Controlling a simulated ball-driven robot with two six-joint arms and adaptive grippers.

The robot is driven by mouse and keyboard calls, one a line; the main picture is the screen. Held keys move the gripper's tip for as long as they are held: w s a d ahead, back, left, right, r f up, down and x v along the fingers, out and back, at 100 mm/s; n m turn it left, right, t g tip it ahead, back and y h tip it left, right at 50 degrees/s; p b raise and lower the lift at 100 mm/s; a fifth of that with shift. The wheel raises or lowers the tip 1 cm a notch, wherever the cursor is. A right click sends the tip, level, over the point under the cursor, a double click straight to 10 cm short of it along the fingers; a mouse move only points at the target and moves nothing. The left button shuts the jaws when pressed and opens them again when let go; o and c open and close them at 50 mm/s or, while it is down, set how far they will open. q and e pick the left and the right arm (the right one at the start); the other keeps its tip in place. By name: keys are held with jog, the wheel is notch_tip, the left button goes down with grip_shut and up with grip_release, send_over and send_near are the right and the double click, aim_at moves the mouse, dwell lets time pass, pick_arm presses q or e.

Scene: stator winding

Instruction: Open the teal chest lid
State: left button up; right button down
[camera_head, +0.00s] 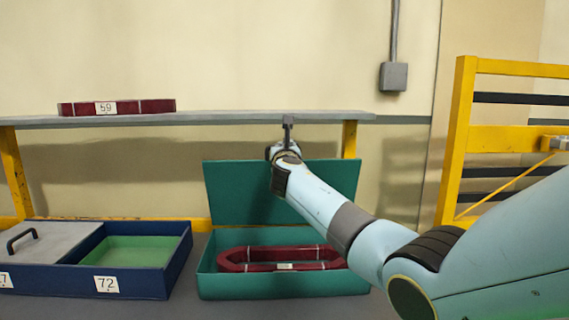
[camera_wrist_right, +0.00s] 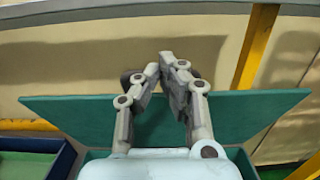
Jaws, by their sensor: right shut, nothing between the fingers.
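The teal chest (camera_head: 225,284) stands on the table with its lid (camera_head: 235,190) raised up at the back, leaning slightly backward. A dark red ring-shaped coil (camera_head: 235,262) with pale bands lies inside the chest. My right gripper (camera_head: 288,124) is shut and empty, above the lid's upper edge and in front of the shelf. In the right wrist view the gripper (camera_wrist_right: 168,62) has its fingertips together, with the teal lid (camera_wrist_right: 70,115) behind and below them. My left gripper is not in view.
A blue box (camera_head: 150,283) with a green floor, grey sliding cover (camera_head: 55,250) and label 72 sits left of the chest. A grey shelf (camera_head: 220,118) spans the back and bears another dark red piece (camera_head: 150,105) labelled 59. A yellow frame (camera_head: 458,140) stands at right.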

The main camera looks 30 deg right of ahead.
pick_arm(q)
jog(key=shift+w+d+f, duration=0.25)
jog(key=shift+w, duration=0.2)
pick_arm(e)
jog(key=shift+r+x, duration=0.2)
jog(key=shift+x, duration=0.65)
jog(key=shift+r+x, duration=0.15)
jog(key=shift+x, duration=0.65)
